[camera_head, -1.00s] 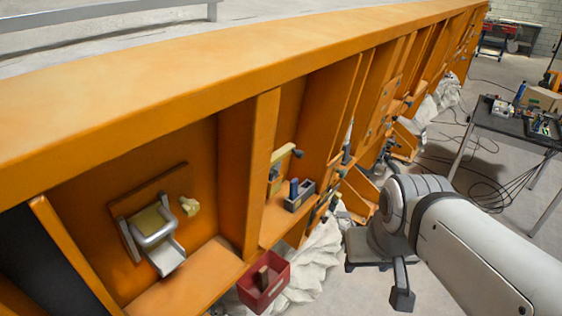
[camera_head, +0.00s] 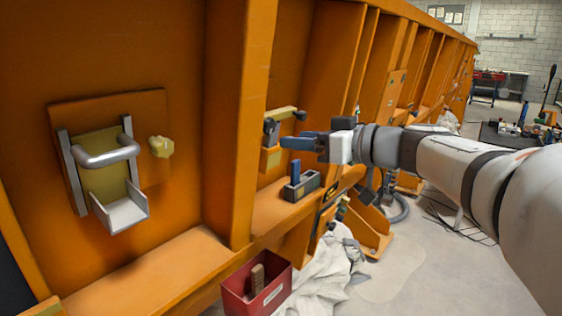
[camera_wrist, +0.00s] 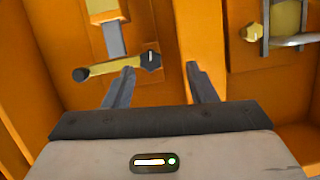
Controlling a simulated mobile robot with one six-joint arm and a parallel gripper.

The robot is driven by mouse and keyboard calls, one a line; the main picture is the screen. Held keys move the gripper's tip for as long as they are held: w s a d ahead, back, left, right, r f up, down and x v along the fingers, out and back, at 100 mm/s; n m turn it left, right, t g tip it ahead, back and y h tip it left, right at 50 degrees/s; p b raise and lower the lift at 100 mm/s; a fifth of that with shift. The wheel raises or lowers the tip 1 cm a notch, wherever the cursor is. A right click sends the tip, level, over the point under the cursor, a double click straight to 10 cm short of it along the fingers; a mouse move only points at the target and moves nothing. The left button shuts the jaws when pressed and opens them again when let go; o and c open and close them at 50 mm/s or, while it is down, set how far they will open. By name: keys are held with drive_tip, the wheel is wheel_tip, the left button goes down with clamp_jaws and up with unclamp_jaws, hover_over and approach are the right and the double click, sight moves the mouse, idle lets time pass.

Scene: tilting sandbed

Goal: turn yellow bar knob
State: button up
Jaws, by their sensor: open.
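A yellow bar (camera_head: 281,115) with dark ends is mounted on the orange wall in the second bay, above a yellow block. In the wrist view the yellow bar (camera_wrist: 108,67) lies slanted just ahead of the left finger, with a dark knob at its right end. My gripper (camera_head: 284,141) reaches in from the right, just below the bar in the picture. In the wrist view my gripper (camera_wrist: 160,68) is open, with nothing between its fingers. The exact gap to the bar cannot be told. A separate yellow lobed knob (camera_head: 161,147) sits beside a grey handle.
The grey handle (camera_head: 105,153) and its bracket are on the left panel. An orange upright (camera_head: 243,125) divides the bays. A grey holder (camera_head: 301,187) stands on the ledge below my gripper. A red bin (camera_head: 256,290) and white cloth are lower down.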

sight(272, 126)
drive_tip(key=shift+n+t+y, duration=0.4)
drive_tip(key=shift+n+y, duration=0.1)
drive_tip(key=shift+y, duration=0.1)
drive_tip(key=x, duration=0.2)
drive_tip(key=w+x, duration=0.1)
drive_tip(key=x, duration=0.2)
drive_tip(key=d+x, duration=0.1)
drive_tip(key=x, duration=0.2)
drive_tip(key=shift+w+r, duration=0.15)
drive_tip(key=shift+r, duration=0.2)
drive_tip(key=shift+c, duration=0.5)
drive_tip(key=c, duration=0.8)
